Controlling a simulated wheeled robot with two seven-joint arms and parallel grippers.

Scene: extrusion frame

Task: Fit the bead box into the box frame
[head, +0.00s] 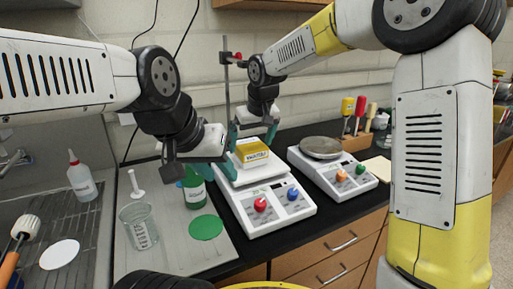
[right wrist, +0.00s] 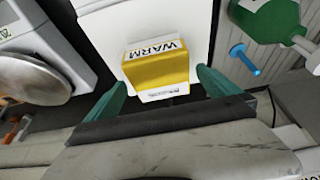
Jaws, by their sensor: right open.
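A yellow box (head: 252,150) with a white label strip stands on the white plate of a device with red and blue knobs (head: 265,210). I take it as the bead box; its label reads WARM in the right wrist view (right wrist: 158,65). A pale base edge shows under it; I cannot make out a separate box frame. My right gripper (head: 252,136) is open above and behind the box, its teal fingers apart; in the right wrist view the fingers (right wrist: 163,92) are either side of the box's near end, not visibly touching it. My left gripper (head: 195,172) is over the green bottle; its jaws are unclear.
A balance (head: 335,172) with a round pan is to the right, with screwdrivers in a wooden block (head: 355,142) behind. A thin stand rod rises behind the device.

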